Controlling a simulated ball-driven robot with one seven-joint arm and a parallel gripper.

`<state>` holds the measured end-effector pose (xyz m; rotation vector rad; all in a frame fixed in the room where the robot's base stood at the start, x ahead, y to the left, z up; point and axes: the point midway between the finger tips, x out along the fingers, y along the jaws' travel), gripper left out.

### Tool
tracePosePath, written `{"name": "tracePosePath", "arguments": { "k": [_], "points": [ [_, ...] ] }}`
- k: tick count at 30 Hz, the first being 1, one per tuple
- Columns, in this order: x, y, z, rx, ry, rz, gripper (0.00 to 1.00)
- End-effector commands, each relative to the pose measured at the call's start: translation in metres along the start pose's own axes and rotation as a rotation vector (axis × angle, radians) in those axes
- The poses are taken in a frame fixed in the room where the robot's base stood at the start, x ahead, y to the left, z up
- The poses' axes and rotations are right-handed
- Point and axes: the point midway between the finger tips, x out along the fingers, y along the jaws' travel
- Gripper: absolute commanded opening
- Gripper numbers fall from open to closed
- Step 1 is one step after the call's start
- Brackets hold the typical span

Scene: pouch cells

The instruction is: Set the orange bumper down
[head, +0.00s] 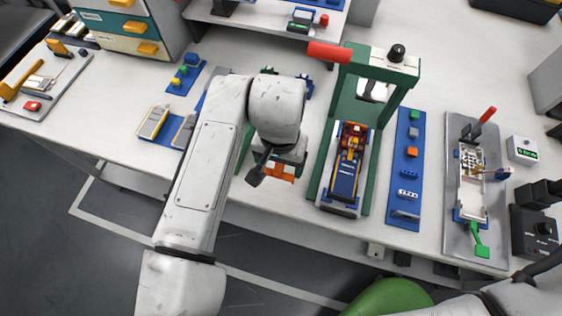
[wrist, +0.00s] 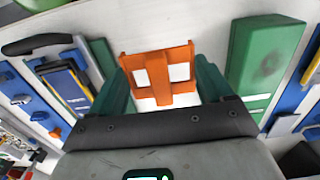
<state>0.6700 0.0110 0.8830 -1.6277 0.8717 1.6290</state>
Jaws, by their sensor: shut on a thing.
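The orange bumper (wrist: 157,70) is a small frame with two openings, held between the green fingers of my gripper (wrist: 163,86) in the wrist view. My gripper is shut on it. In the head view part of the bumper (head: 280,172) shows below my gripper (head: 273,168), over the white table near its front edge. My wrist hides some of it there. I cannot tell whether the bumper touches the table.
A green press frame (head: 326,150) with a red handle and a blue-orange car (head: 347,165) stands just right. A blue parts strip (head: 407,172) lies beyond it. A green block (wrist: 268,50) lies on the gripper's other side. White tabletop shows below the bumper.

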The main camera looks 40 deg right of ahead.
Motion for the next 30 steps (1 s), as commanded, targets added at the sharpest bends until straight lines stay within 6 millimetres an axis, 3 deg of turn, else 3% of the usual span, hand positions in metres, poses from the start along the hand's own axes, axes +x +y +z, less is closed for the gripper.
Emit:
{"name": "tracePosePath", "arguments": {
  "k": [8, 15, 27, 28, 30],
  "points": [
    [0.02, -0.002, -0.017, 0.001, -0.001, 0.002, 0.51],
    [0.047, -0.003, -0.015, -0.001, -0.002, 0.0, 0.51],
    [0.053, -0.003, -0.015, 0.0, 0.0, 0.0, 0.51],
    [0.052, -0.003, -0.015, 0.0, 0.0, 0.0, 0.81],
    [0.052, -0.003, -0.015, 0.0, 0.0, 0.0, 0.88]
  ]
}}
